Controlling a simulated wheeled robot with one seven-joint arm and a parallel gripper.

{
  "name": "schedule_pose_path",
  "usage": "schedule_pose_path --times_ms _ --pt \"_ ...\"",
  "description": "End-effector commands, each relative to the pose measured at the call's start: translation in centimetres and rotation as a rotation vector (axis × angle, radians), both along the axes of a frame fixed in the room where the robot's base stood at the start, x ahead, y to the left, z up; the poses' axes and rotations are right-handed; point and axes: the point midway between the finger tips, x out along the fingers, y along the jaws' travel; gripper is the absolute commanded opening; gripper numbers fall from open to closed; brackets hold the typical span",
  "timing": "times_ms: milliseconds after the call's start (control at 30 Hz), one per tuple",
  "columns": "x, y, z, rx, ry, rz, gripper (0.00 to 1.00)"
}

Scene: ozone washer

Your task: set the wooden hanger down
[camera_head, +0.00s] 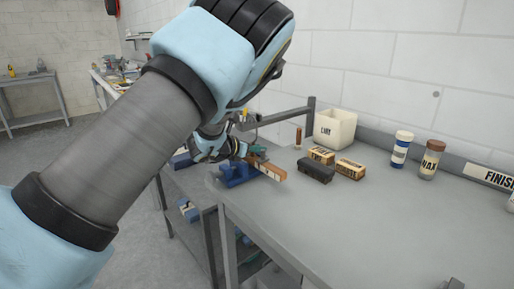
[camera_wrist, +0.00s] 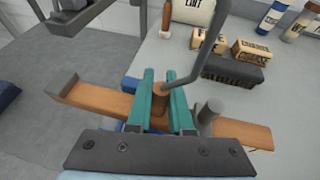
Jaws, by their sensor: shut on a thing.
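My gripper (camera_wrist: 163,84) has two teal fingers, shut on the wooden hanger (camera_wrist: 100,100) at its middle, around a short wooden neck. The hanger's bar runs crosswise under the fingers, and its left end turns up. A grey bent rod (camera_wrist: 209,50) rises from beside the neck. In the head view the hanger (camera_head: 268,168) shows as a short wooden length beyond my gripper (camera_head: 250,156), over the bench's left edge area by a blue fixture (camera_head: 235,176). Whether the bar touches the fixture or the bench cannot be told.
On the grey bench (camera_head: 390,220) are a dark block (camera_head: 316,171), tan labelled boxes (camera_head: 350,169), a cream LINT bin (camera_head: 334,128) and two jars (camera_head: 401,149). A grey bracket arm (camera_head: 285,117) stands behind.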

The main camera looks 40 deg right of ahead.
Motion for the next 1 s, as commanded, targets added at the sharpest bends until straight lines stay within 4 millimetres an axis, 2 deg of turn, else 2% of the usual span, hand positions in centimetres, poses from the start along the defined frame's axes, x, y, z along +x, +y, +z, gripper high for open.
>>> schedule_pose_path --times_ms 733,767,1000 --pt "0.0 0.0 -1.2 0.002 0.0 0.0 0.0" --pt "0.0 0.0 -1.3 0.004 0.001 0.0 0.22" --pt "0.0 0.1 -1.5 0.007 0.0 0.002 0.49"
